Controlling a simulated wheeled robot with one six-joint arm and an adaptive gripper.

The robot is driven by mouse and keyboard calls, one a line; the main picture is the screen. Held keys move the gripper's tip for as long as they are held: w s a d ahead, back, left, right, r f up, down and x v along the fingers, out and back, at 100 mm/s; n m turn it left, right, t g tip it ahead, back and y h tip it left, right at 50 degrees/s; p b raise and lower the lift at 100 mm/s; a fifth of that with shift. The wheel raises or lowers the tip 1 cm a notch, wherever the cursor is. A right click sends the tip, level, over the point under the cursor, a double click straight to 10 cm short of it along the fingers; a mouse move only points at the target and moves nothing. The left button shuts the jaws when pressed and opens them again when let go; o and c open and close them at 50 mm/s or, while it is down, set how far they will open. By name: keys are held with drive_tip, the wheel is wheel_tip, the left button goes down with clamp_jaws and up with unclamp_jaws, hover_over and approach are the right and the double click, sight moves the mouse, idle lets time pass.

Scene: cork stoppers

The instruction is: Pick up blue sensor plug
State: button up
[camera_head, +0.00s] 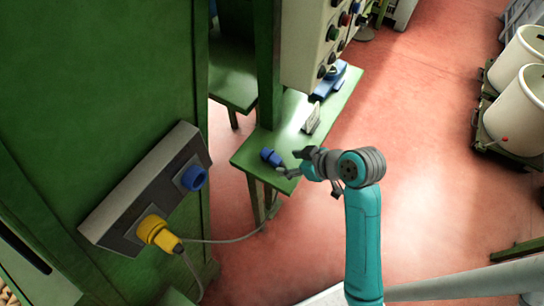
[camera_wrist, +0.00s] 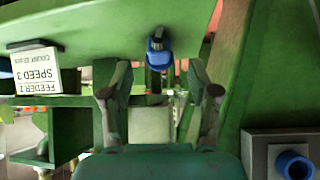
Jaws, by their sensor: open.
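The blue sensor plug (camera_head: 270,157) lies on the near end of the green table (camera_head: 248,150). In the wrist view the plug (camera_wrist: 159,58) appears upper centre, beyond the fingertips and roughly midway between them, with a dark end showing. My gripper (camera_head: 287,163) is open and empty, just right of the plug in the head view. Its two fingers (camera_wrist: 160,93) stand apart in the wrist view, and the plug is not between them. A small gap seems to separate plug and fingers, but contact is hard to judge.
A grey socket box (camera_head: 118,215) on the green cabinet holds a blue socket (camera_head: 195,178) and a yellow plug (camera_head: 157,232) with a cable. A white label card (camera_head: 312,118), a blue tool (camera_head: 330,80) and a button panel (camera_head: 318,40) are farther back.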

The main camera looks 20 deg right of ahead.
sight(281, 162)
drive_tip(key=shift+x, duration=2.85)
drive_tip(key=shift+d, duration=0.1)
clamp_jaws()
